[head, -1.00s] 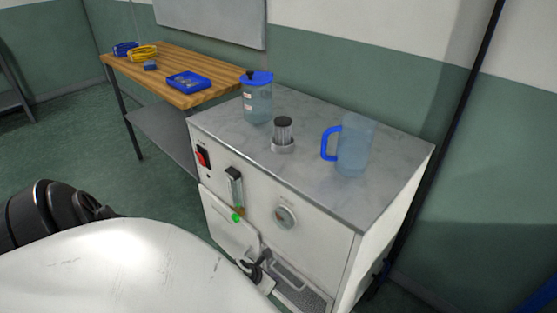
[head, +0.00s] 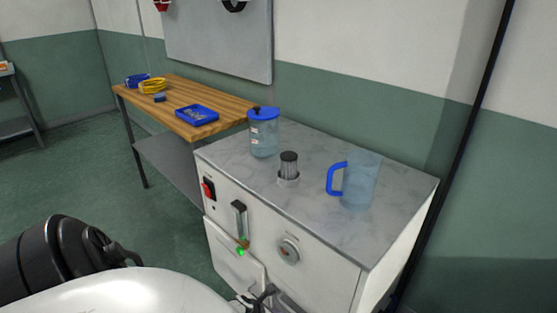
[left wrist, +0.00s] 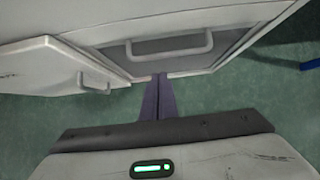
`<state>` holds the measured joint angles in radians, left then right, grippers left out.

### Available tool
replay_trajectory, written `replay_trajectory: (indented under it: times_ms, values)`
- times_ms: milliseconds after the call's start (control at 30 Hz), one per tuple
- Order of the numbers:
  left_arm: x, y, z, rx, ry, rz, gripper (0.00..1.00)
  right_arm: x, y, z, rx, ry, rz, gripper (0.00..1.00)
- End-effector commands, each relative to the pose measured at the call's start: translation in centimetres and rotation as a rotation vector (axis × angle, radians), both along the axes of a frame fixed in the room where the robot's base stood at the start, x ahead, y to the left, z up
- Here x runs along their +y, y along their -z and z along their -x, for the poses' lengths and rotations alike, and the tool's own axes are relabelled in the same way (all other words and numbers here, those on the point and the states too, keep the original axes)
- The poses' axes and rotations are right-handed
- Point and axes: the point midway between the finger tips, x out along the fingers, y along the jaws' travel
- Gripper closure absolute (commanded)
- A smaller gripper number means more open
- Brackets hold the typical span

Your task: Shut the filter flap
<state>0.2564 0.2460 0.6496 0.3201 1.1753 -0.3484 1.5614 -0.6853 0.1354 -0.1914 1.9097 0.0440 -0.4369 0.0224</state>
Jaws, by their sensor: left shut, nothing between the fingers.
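The filter flap (head: 235,262) is the pale panel low on the left of the white cabinet's front. In the left wrist view the flap (left wrist: 60,72), with a small bar handle, stands swung outward at the left. Beside it is a grey recessed opening with a larger bar handle (left wrist: 170,46). My left gripper (head: 262,293) is low at the cabinet front, partly cut off by the lower picture edge. Its dark fingers (left wrist: 157,82) are shut and empty, just right of the flap's free edge; contact is unclear. My right gripper is not in view.
The white cabinet (head: 335,275) carries a blue-lidded jar (head: 264,138), a cylindrical filter (head: 289,166) and a blue-handled jug (head: 360,182). A red switch and round dial (head: 289,250) are on its front. A wooden bench (head: 220,122) stands behind left. Green floor at left is open.

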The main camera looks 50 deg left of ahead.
Motion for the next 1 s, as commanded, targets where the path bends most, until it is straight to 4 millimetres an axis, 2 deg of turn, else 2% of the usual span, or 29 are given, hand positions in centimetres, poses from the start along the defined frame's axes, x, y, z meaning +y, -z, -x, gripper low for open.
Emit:
replay_trajectory:
  times_ms: [67,100,167,233,800,1000]
  values:
    - [-0.8,-0.9,1.0,0.002,0.007,0.003,1.00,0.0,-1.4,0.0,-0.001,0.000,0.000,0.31]
    - [-0.6,-2.2,0.1,-0.005,0.009,-0.001,1.00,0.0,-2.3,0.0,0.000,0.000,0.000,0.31]
    - [-0.4,-3.7,-0.8,-0.004,0.009,0.000,1.00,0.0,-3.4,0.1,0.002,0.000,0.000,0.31]
    - [-0.4,-3.2,-0.8,-0.001,0.015,-0.003,1.00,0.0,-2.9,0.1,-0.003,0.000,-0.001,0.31]
    - [-0.1,-8.3,-4.0,-0.002,0.011,0.001,1.00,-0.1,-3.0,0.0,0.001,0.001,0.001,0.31]
    - [0.1,-8.9,-4.3,0.001,0.009,0.001,1.00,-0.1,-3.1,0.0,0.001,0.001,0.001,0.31]
